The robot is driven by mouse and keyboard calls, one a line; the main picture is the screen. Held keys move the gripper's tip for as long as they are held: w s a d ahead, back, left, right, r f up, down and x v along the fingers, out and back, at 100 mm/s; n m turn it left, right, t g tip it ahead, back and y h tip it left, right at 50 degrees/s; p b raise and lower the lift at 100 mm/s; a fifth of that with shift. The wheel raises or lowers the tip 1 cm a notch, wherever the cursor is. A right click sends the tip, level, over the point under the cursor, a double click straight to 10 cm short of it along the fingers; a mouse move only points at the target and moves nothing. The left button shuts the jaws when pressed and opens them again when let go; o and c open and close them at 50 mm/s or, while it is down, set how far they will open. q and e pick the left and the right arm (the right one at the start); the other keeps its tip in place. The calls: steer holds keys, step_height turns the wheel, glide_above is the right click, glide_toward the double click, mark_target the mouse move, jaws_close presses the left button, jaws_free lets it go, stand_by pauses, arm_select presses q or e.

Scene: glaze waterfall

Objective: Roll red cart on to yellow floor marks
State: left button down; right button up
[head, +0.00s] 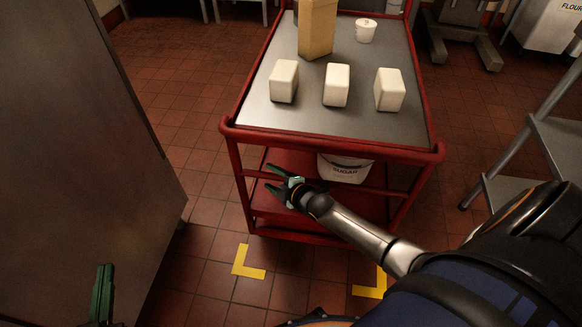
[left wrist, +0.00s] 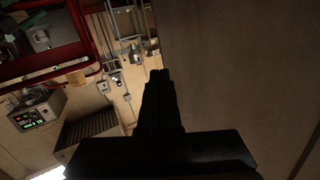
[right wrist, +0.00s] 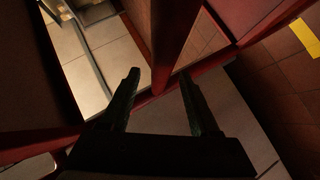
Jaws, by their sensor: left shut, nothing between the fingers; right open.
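The red cart (head: 333,141) stands upright in the head view, with a grey top and a lower shelf. One yellow floor mark (head: 249,263) lies just in front of its near left corner, another (head: 371,285) in front of its near right side. A yellow mark (right wrist: 306,38) also shows in the right wrist view. My right gripper (head: 270,178) is open at the cart's near side, below the top. In the right wrist view a red post (right wrist: 172,40) appears near or between its fingertips; contact is unclear. My left gripper (head: 104,280) is shut and empty at the lower left.
White blocks (head: 337,85), a brown bag (head: 317,28) and a white cup (head: 366,30) stand on the cart top. A grey cabinet (head: 80,130) is at left, a metal rack (head: 540,150) at right. Tiled floor is clear between.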

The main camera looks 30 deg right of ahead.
steer(key=p+v, duration=0.2)
steer(key=v, duration=0.3)
steer(key=shift+s+r, duration=0.1)
steer(key=shift+r, duration=0.05)
arm_select(q)
steer(key=s+f+n+g+p, duration=0.1)
steer(key=s+f+g, duration=0.2)
steer(key=f, duration=0.4)
steer(key=s+f+g+y, duration=0.1)
steer(key=s+f+g, duration=0.3)
steer(key=f, duration=0.2)
steer(key=shift+s+d+f+n+p, duration=0.2)
steer(key=shift+s+f+n+p, duration=0.15)
steer(key=shift+n, duration=0.05)
arm_select(e)
steer(key=shift+v, duration=2.5)
